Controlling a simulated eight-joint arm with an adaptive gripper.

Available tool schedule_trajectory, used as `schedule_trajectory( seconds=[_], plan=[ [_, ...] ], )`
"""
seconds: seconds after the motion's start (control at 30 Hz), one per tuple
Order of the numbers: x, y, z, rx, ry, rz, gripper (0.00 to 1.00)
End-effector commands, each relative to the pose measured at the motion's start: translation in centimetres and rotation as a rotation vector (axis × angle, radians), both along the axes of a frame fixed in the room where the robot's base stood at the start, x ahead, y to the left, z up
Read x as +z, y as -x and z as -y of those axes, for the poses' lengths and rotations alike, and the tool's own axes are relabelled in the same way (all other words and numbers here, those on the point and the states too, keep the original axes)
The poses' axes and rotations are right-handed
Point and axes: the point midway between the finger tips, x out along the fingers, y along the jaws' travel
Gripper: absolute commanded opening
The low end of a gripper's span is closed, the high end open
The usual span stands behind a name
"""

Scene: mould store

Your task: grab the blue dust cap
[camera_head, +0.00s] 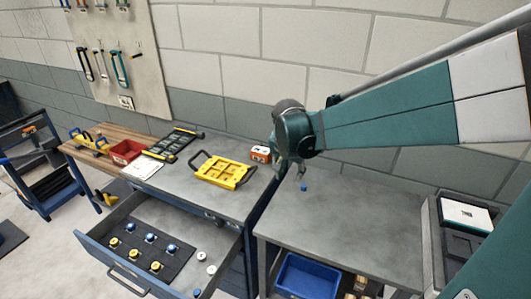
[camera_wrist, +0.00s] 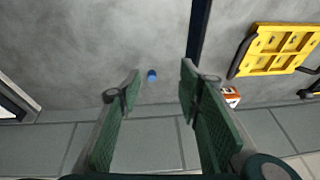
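The blue dust cap (camera_head: 304,188) is a small blue piece lying alone on the right-hand grey bench top, near its left part. In the wrist view the cap (camera_wrist: 152,76) shows in the gap between my fingertips, nearer the left one. My gripper (camera_head: 291,174) is above the bench, just left of the cap in the head view. In the wrist view my gripper (camera_wrist: 160,73) is open, with two green-padded fingers apart and nothing held. The cap appears beyond the fingertips, apart from them. The exact height above it is hard to tell.
A yellow tray (camera_head: 208,168) and an orange-white box (camera_head: 260,154) are on the left bench. An open drawer (camera_head: 128,270) holds several blue and yellow pieces. A blue bin (camera_head: 308,276) is below the right bench. A grey container (camera_head: 436,220) stands at right. Bench around the cap is clear.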

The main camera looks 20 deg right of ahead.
Motion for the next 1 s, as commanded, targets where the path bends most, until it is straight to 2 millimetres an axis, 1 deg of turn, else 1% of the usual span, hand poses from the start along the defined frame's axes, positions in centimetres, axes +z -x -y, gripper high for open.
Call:
schedule_trajectory(
  seconds=[0.03, 0.1, 0.27, 0.5, 0.8, 1.0],
  plan=[
    [-0.2, -0.7, 0.5, -0.023, -0.002, -0.005, 0.35],
    [-0.6, -1.6, 1.2, -0.056, -0.003, -0.01, 0.35],
    [-1.8, -3.3, 2.6, -0.135, -0.008, -0.025, 0.35],
    [-4.0, -5.7, 4.9, -0.254, -0.011, -0.046, 0.35],
    [-7.2, -8.4, 7.7, -0.405, -0.011, -0.067, 0.35],
    [-9.5, -9.8, 9.5, -0.496, -0.008, -0.079, 0.35]
  ],
)
